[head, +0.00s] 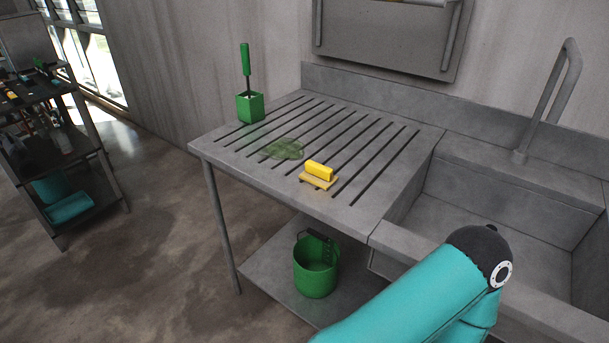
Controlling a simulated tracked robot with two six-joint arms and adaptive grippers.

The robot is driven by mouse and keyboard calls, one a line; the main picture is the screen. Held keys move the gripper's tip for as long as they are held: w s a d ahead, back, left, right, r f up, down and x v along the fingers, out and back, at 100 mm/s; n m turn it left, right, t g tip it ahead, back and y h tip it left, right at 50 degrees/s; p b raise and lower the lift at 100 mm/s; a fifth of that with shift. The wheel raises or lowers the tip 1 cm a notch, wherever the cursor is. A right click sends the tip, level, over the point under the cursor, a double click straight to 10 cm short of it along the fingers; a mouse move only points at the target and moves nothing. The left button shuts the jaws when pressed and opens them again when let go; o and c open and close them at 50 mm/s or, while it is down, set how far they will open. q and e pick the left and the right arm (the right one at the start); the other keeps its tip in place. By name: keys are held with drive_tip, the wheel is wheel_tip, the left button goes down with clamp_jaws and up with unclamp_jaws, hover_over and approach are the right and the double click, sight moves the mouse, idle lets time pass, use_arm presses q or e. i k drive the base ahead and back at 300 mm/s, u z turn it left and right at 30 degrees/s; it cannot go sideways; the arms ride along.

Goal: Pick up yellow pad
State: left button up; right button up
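The yellow pad (320,169) is a small bright yellow block. It rests on a paler, tan-yellow flat base (318,182) near the front edge of the grooved grey drainboard (355,208). It lies just right of a greenish wet-looking patch (283,149). A teal arm of mine comes in at the bottom right, with a dark rounded end and a white ring, well in front of the pad and apart from it. Neither gripper shows in the head view.
A green holder (250,107) with a green-handled brush (246,60) stands at the drainboard's back left. A sink basin (490,205) with a tall faucet (548,105) is at right. A green bucket (316,272) stands on the lower shelf (262,262). A dark cart (60,150) stands far left.

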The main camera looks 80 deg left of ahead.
sight(317, 174)
drive_tip(key=u, duration=0.05)
drive_tip(key=k, duration=1.75)
drive_tip(key=u, duration=0.95)
drive_tip(key=i, duration=1)
drive_tip(key=u, duration=0.1)
